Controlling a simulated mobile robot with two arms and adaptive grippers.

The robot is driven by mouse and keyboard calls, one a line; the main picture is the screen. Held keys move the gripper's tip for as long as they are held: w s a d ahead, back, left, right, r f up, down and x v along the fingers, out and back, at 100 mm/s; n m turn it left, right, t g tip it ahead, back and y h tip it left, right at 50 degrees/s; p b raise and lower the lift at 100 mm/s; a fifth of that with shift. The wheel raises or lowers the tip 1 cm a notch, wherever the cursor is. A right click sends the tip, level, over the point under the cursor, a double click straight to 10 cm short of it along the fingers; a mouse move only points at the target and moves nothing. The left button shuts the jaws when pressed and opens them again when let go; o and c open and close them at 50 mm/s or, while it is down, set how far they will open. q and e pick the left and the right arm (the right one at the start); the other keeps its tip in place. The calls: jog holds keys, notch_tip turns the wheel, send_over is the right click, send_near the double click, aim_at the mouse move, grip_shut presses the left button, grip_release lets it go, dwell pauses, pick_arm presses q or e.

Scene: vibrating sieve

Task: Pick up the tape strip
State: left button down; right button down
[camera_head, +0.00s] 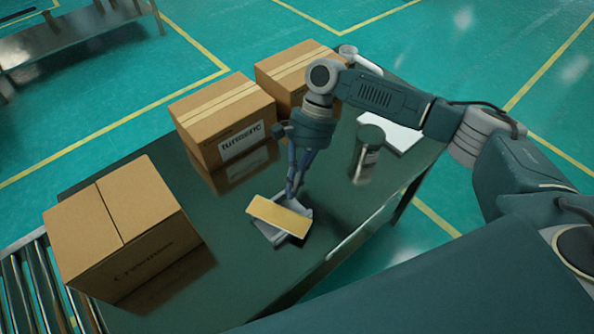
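The tape strip (278,217) looks like a flat tan-yellow rectangle. It lies at an angle over a light grey piece (268,234) on the dark table, and covers part of it. My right gripper (292,192) points down, with its narrow fingers at the strip's far edge. The fingers look close together, but their tips are too small to show whether they are shut on the strip. My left gripper does not show.
The dark table (235,275) carries cardboard boxes at the left (120,230), back (222,118) and far back (283,72). A dark cylindrical container (368,155) and a white sheet (400,138) are to the right. A roller conveyor (38,290) adjoins the left side.

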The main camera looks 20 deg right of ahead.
aim_at(283, 209)
jog(key=shift+x, duration=1.6)
jog(key=a+p, duration=0.1)
jog(key=p, duration=0.2)
jog(key=s+p, duration=0.1)
jog(key=p, duration=0.2)
jog(key=shift+s+a+r, duration=0.2)
jog(key=shift+a+r, duration=0.15)
jog(key=shift+a, duration=0.05)
jog(key=shift+s+a+f+p, duration=0.15)
jog(key=shift+f+p, duration=0.05)
jog(key=shift+p, duration=0.15)
jog(key=shift+f, duration=0.15)
